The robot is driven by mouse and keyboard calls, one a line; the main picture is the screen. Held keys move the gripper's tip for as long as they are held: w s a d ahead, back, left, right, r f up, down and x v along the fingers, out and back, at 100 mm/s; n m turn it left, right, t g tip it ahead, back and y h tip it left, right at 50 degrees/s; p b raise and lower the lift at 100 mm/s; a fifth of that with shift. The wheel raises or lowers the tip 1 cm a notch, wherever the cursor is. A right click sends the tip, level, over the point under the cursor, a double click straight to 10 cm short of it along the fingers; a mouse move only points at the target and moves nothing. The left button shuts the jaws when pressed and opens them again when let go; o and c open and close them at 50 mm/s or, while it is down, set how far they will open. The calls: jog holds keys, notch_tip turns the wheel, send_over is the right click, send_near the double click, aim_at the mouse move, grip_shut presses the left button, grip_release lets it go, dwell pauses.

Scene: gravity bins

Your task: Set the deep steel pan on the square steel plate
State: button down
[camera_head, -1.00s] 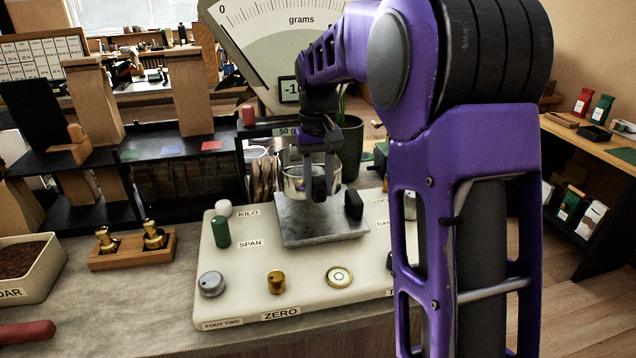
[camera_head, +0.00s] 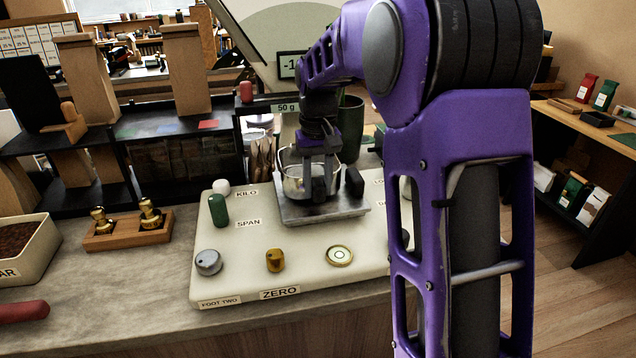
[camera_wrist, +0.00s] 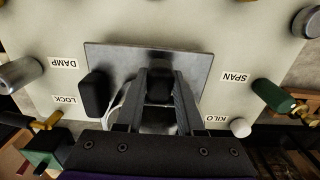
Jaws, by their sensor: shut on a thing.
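The deep steel pan (camera_head: 296,184) is a shiny round vessel held in my gripper (camera_head: 319,198). My gripper is shut on the pan's near side, its dark fingers pointing down. The pan is over the back part of the square steel plate (camera_head: 340,210), a flat grey plate on the cream scale panel. It looks very low over the plate; I cannot tell whether its base touches. In the wrist view the plate (camera_wrist: 200,62) lies beneath the fingers (camera_wrist: 160,85), which hide most of the pan.
A black block (camera_head: 354,183) stands close to the pan's right. The scale panel (camera_head: 225,275) carries a green knob (camera_head: 218,210), a white knob (camera_head: 221,187), a grey knob (camera_head: 208,262) and a brass knob (camera_head: 275,260). A wooden holder with brass weights (camera_head: 128,230) stands at left.

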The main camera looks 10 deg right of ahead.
jog(key=shift+f+b, duration=0.3)
jog(key=shift+f, duration=0.2)
dwell(0.3)
jog(key=shift+c, duration=2.2)
grip_release()
jog(key=shift+r, duration=0.1)
notch_tip(320, 180, up, 17)
jog(key=p, duration=0.3)
jog(key=shift+r, duration=0.15)
